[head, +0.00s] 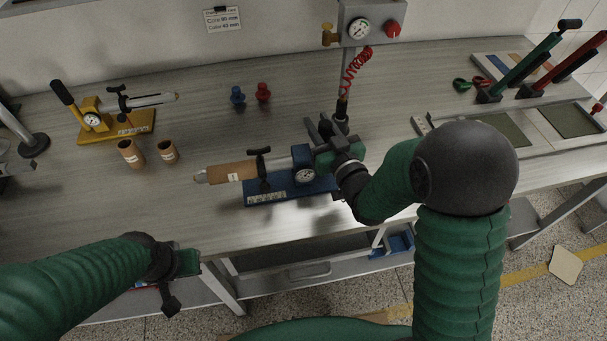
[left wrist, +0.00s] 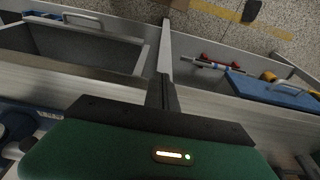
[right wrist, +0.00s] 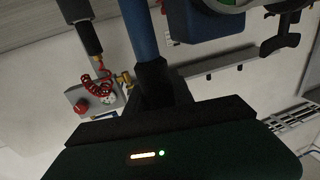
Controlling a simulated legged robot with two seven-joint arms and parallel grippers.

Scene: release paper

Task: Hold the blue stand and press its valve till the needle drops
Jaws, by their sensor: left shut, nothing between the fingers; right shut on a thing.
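The blue stand (head: 290,190) lies on the bench at middle, a brown cardboard tube (head: 232,172) on its left arm. Its round gauge (head: 304,176) faces up; the needle is too small to read. A black T-shaped knob (head: 263,166) sits between tube and gauge; I cannot tell which part is the valve. My right gripper (head: 327,133) is shut on the stand at its right end, and a blue bar (right wrist: 139,28) of it runs into the fingers in the right wrist view. My left gripper (head: 170,298) is shut and empty at the bench's front edge.
A yellow stand (head: 118,128) and two cardboard rolls (head: 130,154) stand at left. Blue (head: 238,97) and red (head: 263,93) small pieces lie behind. A wall gauge box (head: 358,28) with a red coiled hose (head: 352,70) is at back.

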